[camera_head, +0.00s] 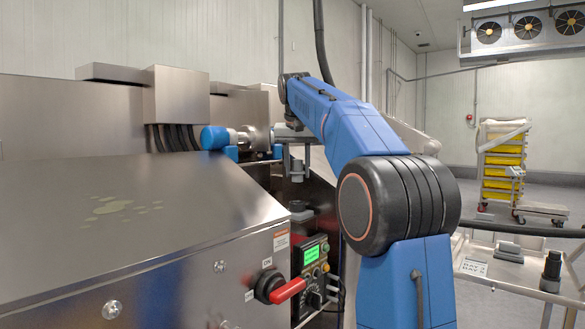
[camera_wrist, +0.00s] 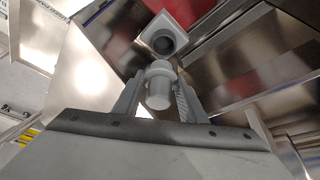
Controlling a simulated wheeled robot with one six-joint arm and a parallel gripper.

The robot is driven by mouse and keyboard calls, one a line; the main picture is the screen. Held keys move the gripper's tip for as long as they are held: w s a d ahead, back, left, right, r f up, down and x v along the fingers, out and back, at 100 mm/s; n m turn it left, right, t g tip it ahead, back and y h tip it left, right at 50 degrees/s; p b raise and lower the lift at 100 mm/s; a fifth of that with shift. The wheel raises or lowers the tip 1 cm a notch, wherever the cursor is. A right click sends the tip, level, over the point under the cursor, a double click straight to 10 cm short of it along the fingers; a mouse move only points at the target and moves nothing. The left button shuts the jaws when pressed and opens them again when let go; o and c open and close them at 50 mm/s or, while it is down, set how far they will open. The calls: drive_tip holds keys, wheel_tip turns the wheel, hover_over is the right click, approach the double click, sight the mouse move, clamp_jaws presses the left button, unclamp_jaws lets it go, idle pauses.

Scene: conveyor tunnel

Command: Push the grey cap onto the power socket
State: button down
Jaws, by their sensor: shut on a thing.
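My gripper (camera_head: 297,160) points down and is shut on the grey cap (camera_head: 297,175), a small round plug-like piece. The wrist view shows the cap (camera_wrist: 159,86) between the two fingers of my gripper (camera_wrist: 160,92). The power socket (camera_wrist: 165,38) is a light grey square housing with a round dark opening, just beyond the cap in that view. The cap looks apart from it, though the cap's edge overlaps the housing's near edge in the picture. In the head view, a dark round-topped piece (camera_head: 297,207) below the cap looks like the socket, but its detail is too small to tell.
A control panel (camera_head: 312,255) with a green screen stands below. A red rotary handle (camera_head: 287,290) sticks out of the sloped steel housing (camera_head: 130,220) at left. Steel walls flank the recess. A cart with yellow crates (camera_head: 503,160) stands far off at right.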

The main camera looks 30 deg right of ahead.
drive_tip(key=shift+w, duration=0.1)
drive_tip(key=shift+f, duration=2.75)
drive_tip(key=shift+a+f, duration=0.1)
drive_tip(key=shift+f, duration=0.15)
drive_tip(key=shift+f, duration=0.85)
drive_tip(key=shift+f, duration=0.6)
drive_tip(key=c, duration=1.1)
unclamp_jaws()
drive_tip(key=shift+o, duration=0.4)
drive_tip(key=shift+s+r, duration=0.25)
drive_tip(key=shift+r, duration=0.4)
drive_tip(key=v, duration=1.7)
drive_tip(key=shift+r, duration=0.25)
drive_tip(key=shift+w, duration=0.1)
